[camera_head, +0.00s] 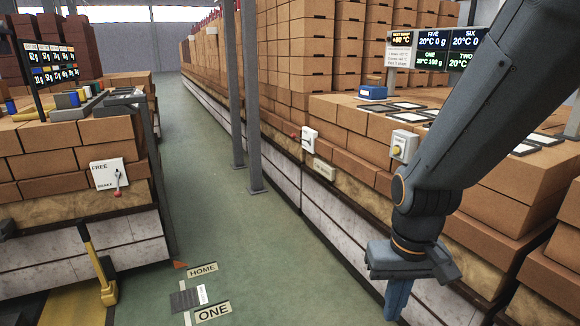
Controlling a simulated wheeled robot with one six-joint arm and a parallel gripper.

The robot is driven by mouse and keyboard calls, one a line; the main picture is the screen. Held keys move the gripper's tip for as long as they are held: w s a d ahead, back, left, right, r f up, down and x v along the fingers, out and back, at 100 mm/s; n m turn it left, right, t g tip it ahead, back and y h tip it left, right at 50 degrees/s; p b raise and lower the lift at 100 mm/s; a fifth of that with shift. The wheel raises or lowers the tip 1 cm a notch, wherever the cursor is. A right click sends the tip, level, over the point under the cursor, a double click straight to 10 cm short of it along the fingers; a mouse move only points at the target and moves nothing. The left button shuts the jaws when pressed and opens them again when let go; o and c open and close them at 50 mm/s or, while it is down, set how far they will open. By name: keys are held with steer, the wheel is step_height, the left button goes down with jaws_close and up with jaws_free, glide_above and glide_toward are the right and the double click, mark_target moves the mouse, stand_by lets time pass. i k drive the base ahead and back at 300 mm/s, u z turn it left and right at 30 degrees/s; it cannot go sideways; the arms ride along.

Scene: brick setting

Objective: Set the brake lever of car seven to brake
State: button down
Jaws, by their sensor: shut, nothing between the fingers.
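A white plate (104,174) marked FREE at the top and BRAKE lower down is on the brick-stacked car (80,240) at the left. A small lever (117,181) with a red end is on its right half. The lever appears to hang downward beside the word BRAKE; its exact setting is hard to tell at this size. No number seven is readable on this car. My gripper (397,302) is at the lower right, pointing down, shut and empty. It is well apart from the plate, across the green aisle.
The green floor (215,225) between the rows is open, with HOME (202,270) and ONE (212,312) labels. Grey posts (236,90) stand in the aisle. Brick stacks (350,140), a small plate with red (308,138) and screens (440,50) are right.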

mark_target(292, 136)
steer(key=u, duration=0.1)
steer(key=i, duration=2.8)
steer(key=u, duration=0.15)
